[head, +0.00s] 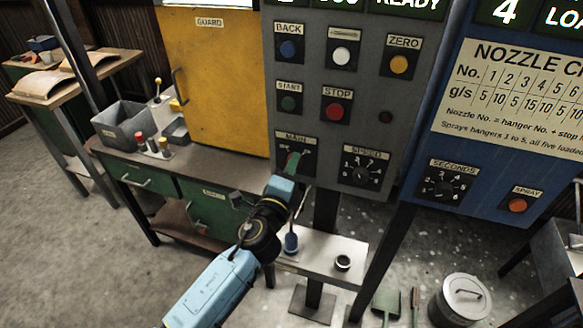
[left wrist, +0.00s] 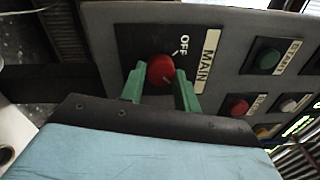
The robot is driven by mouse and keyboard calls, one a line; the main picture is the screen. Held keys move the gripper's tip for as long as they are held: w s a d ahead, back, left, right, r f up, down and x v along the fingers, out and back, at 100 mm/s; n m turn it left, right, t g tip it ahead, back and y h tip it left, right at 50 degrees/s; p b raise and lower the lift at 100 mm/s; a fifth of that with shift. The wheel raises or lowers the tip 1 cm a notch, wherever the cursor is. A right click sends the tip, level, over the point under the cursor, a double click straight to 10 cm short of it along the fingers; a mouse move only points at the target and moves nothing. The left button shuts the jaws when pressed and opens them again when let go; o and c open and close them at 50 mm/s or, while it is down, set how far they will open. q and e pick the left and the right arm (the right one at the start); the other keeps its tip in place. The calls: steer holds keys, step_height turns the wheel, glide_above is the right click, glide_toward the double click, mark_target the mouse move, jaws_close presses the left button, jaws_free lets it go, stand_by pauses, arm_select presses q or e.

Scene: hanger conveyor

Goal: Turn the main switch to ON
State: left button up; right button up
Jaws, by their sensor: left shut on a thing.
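The main switch (head: 308,160) is on a dark plate under the label MAIN, low on the left of the grey control panel (head: 385,145). In the left wrist view its round red knob (left wrist: 160,70) sits between the two green fingers. Any ON mark is hidden or unreadable. My left gripper (head: 291,163) is shut on the knob; in the left wrist view its fingers (left wrist: 160,87) flank it. My right gripper is not in view.
The speed dial (head: 365,167) is right of the switch, with START (head: 289,103) and STOP (head: 335,110) buttons above. A yellow guard (head: 215,85) stands left, a blue panel (head: 480,150) right. A small shelf (head: 320,252) with a dark-blue item is below.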

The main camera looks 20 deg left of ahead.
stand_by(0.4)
arm_select(q)
steer(key=o, duration=1)
steer(key=shift+c, duration=0.2)
steer(key=shift+s, duration=0.15)
steer(key=s+b, duration=0.2)
steer(key=s, duration=1.1)
steer(key=shift+a+f, duration=0.25)
steer(key=shift+f, duration=0.1)
